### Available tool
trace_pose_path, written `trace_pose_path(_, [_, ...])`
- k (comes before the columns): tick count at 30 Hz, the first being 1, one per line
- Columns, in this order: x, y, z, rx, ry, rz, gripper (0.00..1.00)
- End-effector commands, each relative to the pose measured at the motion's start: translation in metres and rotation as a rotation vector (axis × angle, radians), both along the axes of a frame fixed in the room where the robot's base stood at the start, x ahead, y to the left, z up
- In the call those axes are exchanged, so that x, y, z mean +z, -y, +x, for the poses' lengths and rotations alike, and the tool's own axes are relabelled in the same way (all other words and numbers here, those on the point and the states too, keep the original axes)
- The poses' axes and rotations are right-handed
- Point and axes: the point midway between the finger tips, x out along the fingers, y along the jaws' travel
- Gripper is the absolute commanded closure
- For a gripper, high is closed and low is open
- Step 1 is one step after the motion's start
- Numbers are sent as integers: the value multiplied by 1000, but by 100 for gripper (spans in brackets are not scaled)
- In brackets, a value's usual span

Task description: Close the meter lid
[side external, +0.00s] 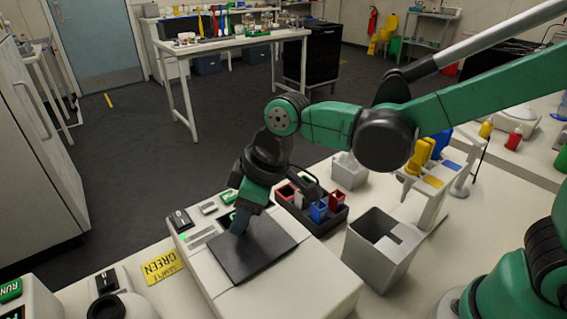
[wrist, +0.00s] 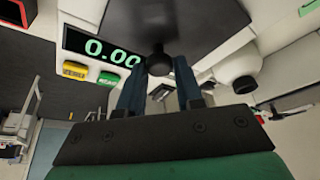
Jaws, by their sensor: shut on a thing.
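The meter is a white box (side external: 320,287) on the bench, with a dark square lid (side external: 262,255) on its top. The lid looks roughly flat in the side view; I cannot tell whether it is fully down. My gripper (side external: 238,228) points down at the lid's far edge. In the wrist view its two blue-grey fingers (wrist: 158,75) are shut on a round black knob (wrist: 158,62) at the edge of the dark lid (wrist: 175,20). A display (wrist: 100,47) reading 0.00 and yellow and green buttons (wrist: 75,70) show beside the knob.
A dark tray (side external: 333,222) with red and blue holders stands behind the meter, close to my wrist. A grey open bin (side external: 378,255) stands to the right. A yellow sample label (side external: 162,267) lies to the left. A rack with yellow and blue items (side external: 428,170) stands further right.

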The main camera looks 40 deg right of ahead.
Motion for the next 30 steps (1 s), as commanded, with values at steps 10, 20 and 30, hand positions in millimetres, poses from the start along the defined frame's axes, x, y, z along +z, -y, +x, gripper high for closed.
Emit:
trace_pose_path(10, [1, 1, 4, -7, 15, -2, 38])
trace_pose_path(20, [4, 2, 2, -6, 12, -2, 38])
trace_pose_path(30, [41, 13, -9, -6, 12, -2, 38])
